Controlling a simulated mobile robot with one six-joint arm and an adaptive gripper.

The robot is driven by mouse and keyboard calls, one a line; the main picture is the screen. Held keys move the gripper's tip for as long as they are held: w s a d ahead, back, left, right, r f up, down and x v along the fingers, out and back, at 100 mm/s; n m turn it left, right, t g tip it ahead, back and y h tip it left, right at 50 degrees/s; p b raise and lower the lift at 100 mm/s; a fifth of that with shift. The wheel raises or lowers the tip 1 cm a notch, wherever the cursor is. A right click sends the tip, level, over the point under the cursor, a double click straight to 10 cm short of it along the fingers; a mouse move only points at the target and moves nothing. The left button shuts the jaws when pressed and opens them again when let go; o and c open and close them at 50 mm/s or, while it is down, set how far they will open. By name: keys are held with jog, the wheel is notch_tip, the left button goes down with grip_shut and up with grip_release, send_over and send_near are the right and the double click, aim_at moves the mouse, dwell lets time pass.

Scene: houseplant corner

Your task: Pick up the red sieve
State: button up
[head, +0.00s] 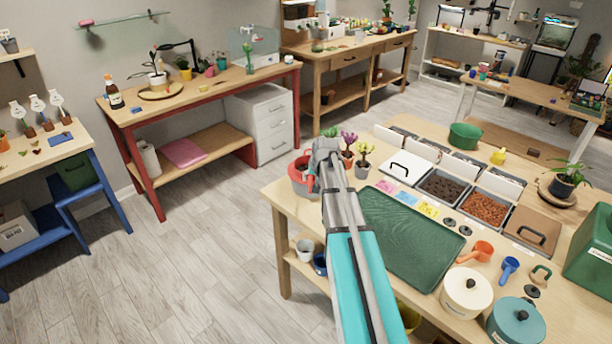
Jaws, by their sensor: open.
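A round red-rimmed thing (298,180), which looks like the red sieve, sits at the far left corner of the wooden potting table (279,199). My gripper (313,172) is at its right side and hides part of it. The gripper is open. I cannot tell whether its fingers touch the red rim or stay just above it. My turquoise and grey arm reaches up to it from the bottom of the head view.
Small potted plants (363,165) stand close to the right of my gripper. A green mat (410,238) lies on the table, with trays of soil (440,187) and bark (485,208) behind it. Lidded pots (466,292) stand at the front right. Floor left of the table is clear.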

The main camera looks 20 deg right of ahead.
aim_at(312, 183)
jog(key=shift+d+b+x, duration=0.2)
jog(key=shift+b+x, duration=2.15)
jog(key=shift+x, duration=0.25)
grip_shut()
